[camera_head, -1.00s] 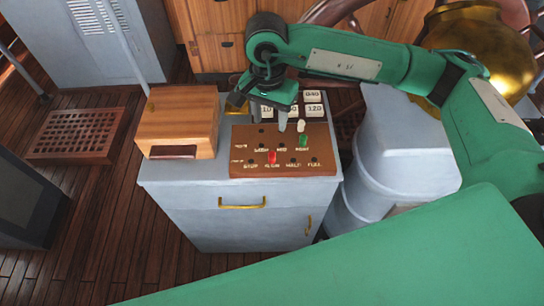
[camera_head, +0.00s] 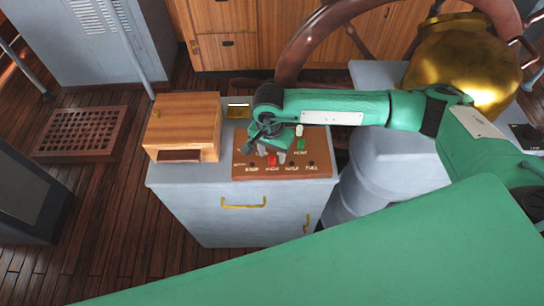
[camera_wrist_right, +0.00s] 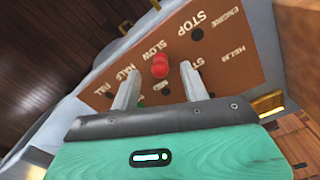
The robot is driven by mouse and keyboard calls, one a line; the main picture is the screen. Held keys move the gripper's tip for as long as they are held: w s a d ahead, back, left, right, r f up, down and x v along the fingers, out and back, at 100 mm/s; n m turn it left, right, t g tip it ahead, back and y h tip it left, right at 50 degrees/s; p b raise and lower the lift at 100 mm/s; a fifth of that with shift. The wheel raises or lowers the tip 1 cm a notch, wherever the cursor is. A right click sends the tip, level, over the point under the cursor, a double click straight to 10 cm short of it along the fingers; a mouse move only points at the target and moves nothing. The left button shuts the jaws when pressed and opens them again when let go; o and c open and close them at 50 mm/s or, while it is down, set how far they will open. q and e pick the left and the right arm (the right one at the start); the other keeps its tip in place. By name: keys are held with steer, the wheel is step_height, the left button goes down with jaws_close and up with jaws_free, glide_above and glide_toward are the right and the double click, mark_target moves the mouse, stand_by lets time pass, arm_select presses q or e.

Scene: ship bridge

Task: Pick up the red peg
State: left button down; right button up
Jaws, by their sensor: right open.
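The red peg (camera_head: 272,160) stands in the SLOW hole of the brown peg board (camera_head: 318,164) on the grey cabinet. It also shows in the right wrist view (camera_wrist_right: 160,65), ahead of and between the fingertips. My right gripper (camera_head: 268,152) is over the board, just behind the red peg in the head view; its two fingers (camera_wrist_right: 158,80) are apart with nothing held. I cannot tell whether a finger touches the peg. A green peg (camera_head: 300,145) and a white peg (camera_head: 299,130) stand at the board's right side. My left gripper is not in view.
A wooden box (camera_head: 182,126) stands on the cabinet, left of the board. A large brass vessel (camera_head: 462,62) and a ship's wheel (camera_head: 330,40) are at the back right. The cabinet's front strip is clear.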

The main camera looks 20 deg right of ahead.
steer(key=shift+f, duration=0.45)
jaws_close()
steer(key=shift+r, duration=0.15)
